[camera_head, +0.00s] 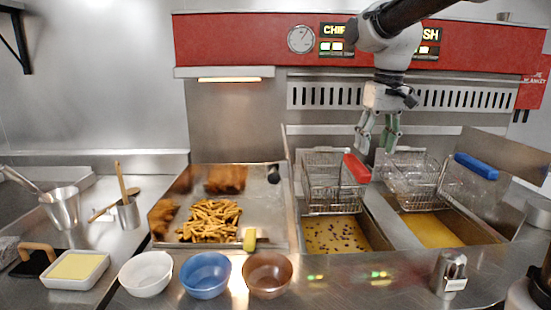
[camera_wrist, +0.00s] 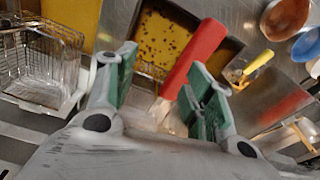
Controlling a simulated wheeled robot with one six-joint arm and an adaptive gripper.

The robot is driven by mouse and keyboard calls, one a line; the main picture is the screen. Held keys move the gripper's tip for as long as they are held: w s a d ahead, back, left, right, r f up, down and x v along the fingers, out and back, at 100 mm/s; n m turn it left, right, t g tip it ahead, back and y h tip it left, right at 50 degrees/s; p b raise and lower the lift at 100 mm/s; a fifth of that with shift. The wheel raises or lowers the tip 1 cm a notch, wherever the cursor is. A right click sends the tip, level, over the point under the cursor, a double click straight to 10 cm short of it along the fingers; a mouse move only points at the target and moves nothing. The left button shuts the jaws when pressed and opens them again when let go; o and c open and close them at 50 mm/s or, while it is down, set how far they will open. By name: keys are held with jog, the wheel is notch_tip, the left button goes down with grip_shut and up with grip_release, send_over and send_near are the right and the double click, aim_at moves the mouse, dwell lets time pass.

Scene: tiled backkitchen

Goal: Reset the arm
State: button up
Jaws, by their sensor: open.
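My gripper (camera_head: 377,142) hangs from my arm above the fryers, with its green-padded fingers spread apart and nothing between them. In the wrist view my gripper (camera_wrist: 160,88) is open, and the red basket handle (camera_wrist: 198,52) shows beyond and between its fingers. In the head view the red handle (camera_head: 357,168) belongs to the left wire basket (camera_head: 330,185), just below and left of my fingertips. The right wire basket (camera_head: 408,176) has a blue handle (camera_head: 476,166) and hangs above the right fryer.
Oil (camera_head: 335,234) with dark bits fills the left fryer. Fries (camera_head: 211,219) and browned pieces (camera_head: 226,179) lie in a steel tray. White (camera_head: 146,272), blue (camera_head: 205,274) and brown (camera_head: 267,274) bowls line the front. A metal shaker (camera_head: 449,274) stands right.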

jog(key=s+d+f+t, duration=0.1)
jog(key=s+d+f, duration=0.1)
jog(key=s, duration=0.5)
jog(key=s+d+f+m+t, duration=0.1)
jog(key=s+d+f, duration=0.1)
jog(key=s+d, duration=0.3)
jog(key=s+d+f+m+t, duration=0.1)
jog(key=s+d+f, duration=0.1)
jog(key=s, duration=0.8)
jog(key=shift+s+d+f, duration=0.3)
jog(key=shift+d+f, duration=0.05)
jog(key=shift+d, duration=0.45)
